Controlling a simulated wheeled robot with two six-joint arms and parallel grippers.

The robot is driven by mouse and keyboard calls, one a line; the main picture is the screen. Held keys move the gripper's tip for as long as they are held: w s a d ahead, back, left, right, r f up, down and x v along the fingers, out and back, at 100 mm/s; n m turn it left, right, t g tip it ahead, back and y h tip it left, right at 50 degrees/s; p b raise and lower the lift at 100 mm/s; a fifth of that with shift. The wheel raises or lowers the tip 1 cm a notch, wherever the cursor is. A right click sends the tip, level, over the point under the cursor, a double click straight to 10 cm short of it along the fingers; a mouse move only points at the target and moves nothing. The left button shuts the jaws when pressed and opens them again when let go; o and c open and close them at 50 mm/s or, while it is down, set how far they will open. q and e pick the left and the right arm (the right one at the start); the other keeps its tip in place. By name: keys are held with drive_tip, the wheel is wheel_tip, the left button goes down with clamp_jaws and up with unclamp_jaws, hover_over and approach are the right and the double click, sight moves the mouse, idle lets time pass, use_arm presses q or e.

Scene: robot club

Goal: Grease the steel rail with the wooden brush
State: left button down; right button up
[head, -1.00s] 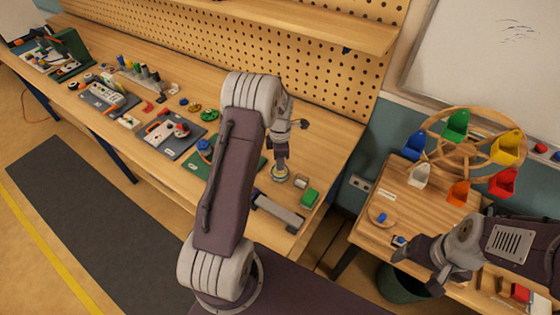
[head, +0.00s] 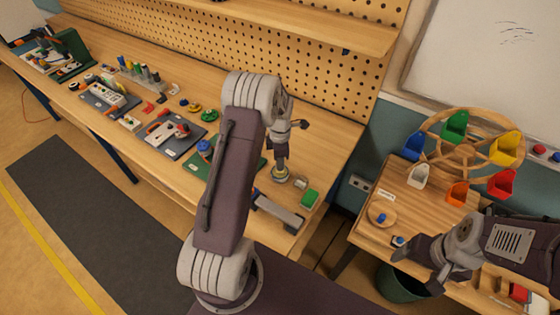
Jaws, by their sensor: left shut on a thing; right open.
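The steel rail (head: 279,211) is a grey bar lying near the front right corner of the long workbench. My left gripper (head: 281,148) is above the bench behind the rail, partly hidden by its own arm. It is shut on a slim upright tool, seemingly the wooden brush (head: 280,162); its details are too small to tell. The tool's lower end is at a small round yellowish tin (head: 280,174); whether it touches the contents is unclear. My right gripper (head: 418,284) is open and empty at the lower right, by the side table.
The long workbench (head: 325,150) holds several parts and tools to the left. A side table (head: 372,230) carries a wooden wheel with coloured buckets (head: 470,142). A dark green bin (head: 402,280) stands below its edge.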

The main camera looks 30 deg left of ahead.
use_arm(q)
wheel_tip(320, 180, up, 7)
drive_tip(key=p, duration=0.5)
drive_tip(key=shift+f, duration=0.15)
drive_tip(key=shift+f, duration=0.15)
drive_tip(key=shift+w+d+b, duration=0.25)
drive_tip(key=shift+d+b, duration=0.05)
drive_tip(key=shift+b, duration=0.05)
drive_tip(key=s+d+m+b, duration=0.2)
drive_tip(key=s+d+m, duration=0.2)
drive_tip(key=m, duration=0.8)
drive_tip(key=s+d+m+b, duration=0.2)
drive_tip(key=s+d+m, duration=0.3)
drive_tip(key=m, duration=0.8)
drive_tip(key=shift+s+d+f+b, duration=0.25)
drive_tip(key=shift+s+b, duration=0.15)
drive_tip(key=shift+s, duration=0.25)
